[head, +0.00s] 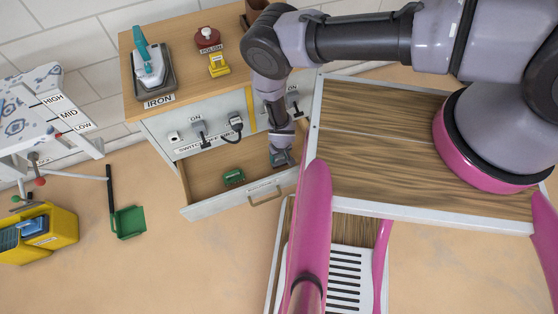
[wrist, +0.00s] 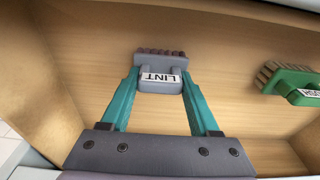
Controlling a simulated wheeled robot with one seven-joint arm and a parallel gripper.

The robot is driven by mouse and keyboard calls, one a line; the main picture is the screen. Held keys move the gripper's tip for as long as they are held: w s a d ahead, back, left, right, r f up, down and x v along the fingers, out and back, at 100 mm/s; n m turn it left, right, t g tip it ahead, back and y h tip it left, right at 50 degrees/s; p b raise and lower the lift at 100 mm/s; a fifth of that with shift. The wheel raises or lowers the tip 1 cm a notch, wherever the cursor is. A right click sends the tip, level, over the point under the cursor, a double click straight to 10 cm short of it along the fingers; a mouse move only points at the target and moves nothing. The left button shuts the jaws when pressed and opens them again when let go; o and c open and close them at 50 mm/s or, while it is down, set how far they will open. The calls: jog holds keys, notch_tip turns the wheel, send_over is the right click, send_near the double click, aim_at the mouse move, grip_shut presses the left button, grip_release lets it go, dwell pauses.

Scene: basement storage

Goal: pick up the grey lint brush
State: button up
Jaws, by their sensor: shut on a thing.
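The grey lint brush (wrist: 160,72) carries a white label reading LINT and has dark bristles pointing away from me. My gripper (wrist: 158,88) is shut on its handle, with one teal finger on each side in the wrist view. In the head view my gripper (head: 281,158) reaches down into the open drawer (head: 205,178) at its right part. The brush is mostly hidden there by my arm. From these frames I cannot tell whether the brush touches the drawer floor.
A green brush (head: 233,177) lies in the same drawer, left of my gripper. The drawer walls enclose my gripper closely. On the cabinet top stand an iron (head: 148,66), a red tin (head: 207,38) and a yellow block (head: 219,65). A green dustpan (head: 128,222) lies on the floor.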

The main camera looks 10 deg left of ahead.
aim_at(279, 156)
notch_tip(279, 156, up, 10)
jog(key=shift+r, duration=0.1)
dwell(0.5)
